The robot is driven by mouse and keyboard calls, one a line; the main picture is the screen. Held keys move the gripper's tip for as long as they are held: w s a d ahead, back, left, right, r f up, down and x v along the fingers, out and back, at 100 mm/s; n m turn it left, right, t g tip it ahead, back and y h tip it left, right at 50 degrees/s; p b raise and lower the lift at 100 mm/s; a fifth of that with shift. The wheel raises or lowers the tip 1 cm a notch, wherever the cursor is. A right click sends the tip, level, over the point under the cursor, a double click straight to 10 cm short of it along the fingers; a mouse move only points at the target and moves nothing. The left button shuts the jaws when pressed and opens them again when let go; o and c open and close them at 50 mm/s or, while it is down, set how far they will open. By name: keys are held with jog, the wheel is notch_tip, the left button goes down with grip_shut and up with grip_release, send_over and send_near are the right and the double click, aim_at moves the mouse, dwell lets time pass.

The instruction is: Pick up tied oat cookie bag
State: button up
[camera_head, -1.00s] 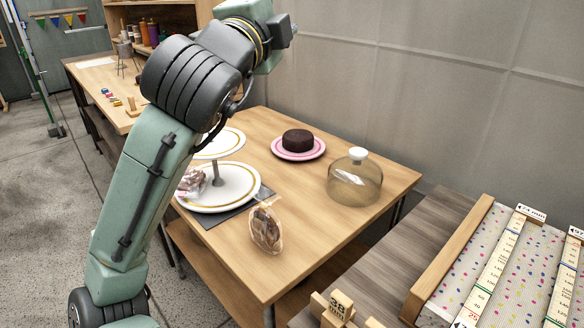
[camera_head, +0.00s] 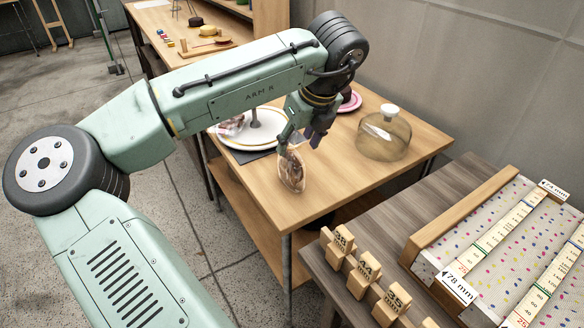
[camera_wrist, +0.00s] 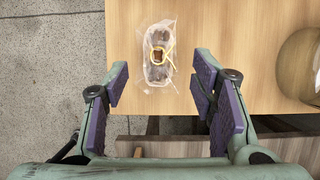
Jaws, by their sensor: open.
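A clear bag of brown cookies (camera_head: 292,172) stands near the front edge of the wooden table. In the wrist view the bag (camera_wrist: 157,62) shows a yellow tie across it and lies ahead of the gap between my fingers. My gripper (camera_head: 307,138) is just above and behind the bag in the head view and partly overlaps its top. In the wrist view my gripper (camera_wrist: 160,88) is open, with its purple-lined pads wide apart and nothing between them. I cannot tell whether a finger touches the bag.
A tiered white stand (camera_head: 258,137) with another wrapped item (camera_head: 231,126) is left of my gripper. A glass dome (camera_head: 385,136) stands to the right. A pink-rimmed plate (camera_head: 350,101) is partly hidden by my arm. Wooden number blocks (camera_head: 362,272) stand on the nearer table.

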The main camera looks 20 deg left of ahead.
aim_at(293, 147)
jog(key=x, duration=0.5)
jog(key=shift+a+p, duration=0.3)
jog(key=shift+p, duration=0.05)
jog(key=c, duration=0.9)
